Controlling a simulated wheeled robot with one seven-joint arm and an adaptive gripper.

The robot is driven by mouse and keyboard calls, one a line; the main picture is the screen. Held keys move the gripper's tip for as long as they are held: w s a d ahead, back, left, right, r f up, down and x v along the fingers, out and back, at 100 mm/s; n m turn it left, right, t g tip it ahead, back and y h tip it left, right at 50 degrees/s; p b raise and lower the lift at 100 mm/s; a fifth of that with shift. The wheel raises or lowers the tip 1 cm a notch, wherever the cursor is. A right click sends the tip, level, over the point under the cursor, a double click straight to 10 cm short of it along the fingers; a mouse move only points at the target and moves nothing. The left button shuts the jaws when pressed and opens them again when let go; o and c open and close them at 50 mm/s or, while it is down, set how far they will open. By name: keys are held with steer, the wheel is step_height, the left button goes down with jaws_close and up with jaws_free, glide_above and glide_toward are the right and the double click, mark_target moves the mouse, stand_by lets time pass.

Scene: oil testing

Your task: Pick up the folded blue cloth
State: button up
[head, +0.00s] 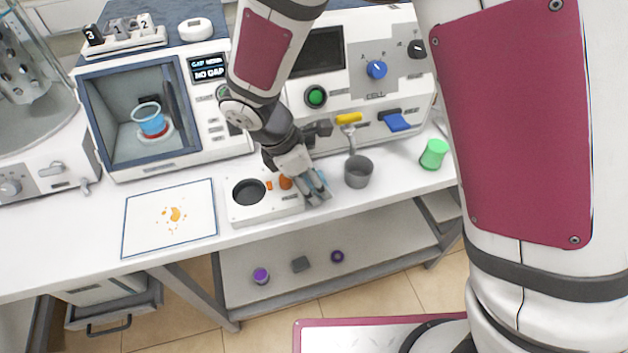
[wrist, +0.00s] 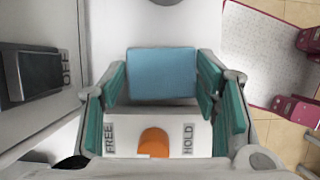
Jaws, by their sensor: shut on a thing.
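The folded blue cloth (wrist: 160,72) is a flat, light blue block in the wrist view. It lies between the teal-padded fingers of my gripper (wrist: 163,84), which are shut on its left and right sides. In the head view my gripper (head: 317,188) is low at the counter, just right of the white unit with the round dark well. Only a small patch of the cloth (head: 322,175) shows there, the rest hidden by the fingers. I cannot tell whether the cloth touches the counter.
The white unit (head: 264,219) has an orange knob (wrist: 154,141) marked FREE and HOLD, close to my fingers. A green cup (head: 434,153) is further right. A white mat (head: 143,221) with orange bits lies left.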

mark_target(312, 185)
steer(key=shift+r, duration=0.1)
steer(key=r, duration=0.3)
steer(key=shift+s+r, duration=0.25)
steer(key=s+r, duration=0.1)
steer(key=s, duration=1.4)
steer(key=shift+s+a+r+b, duration=0.15)
steer(key=shift+s+b, duration=0.1)
steer(key=shift+b, duration=0.05)
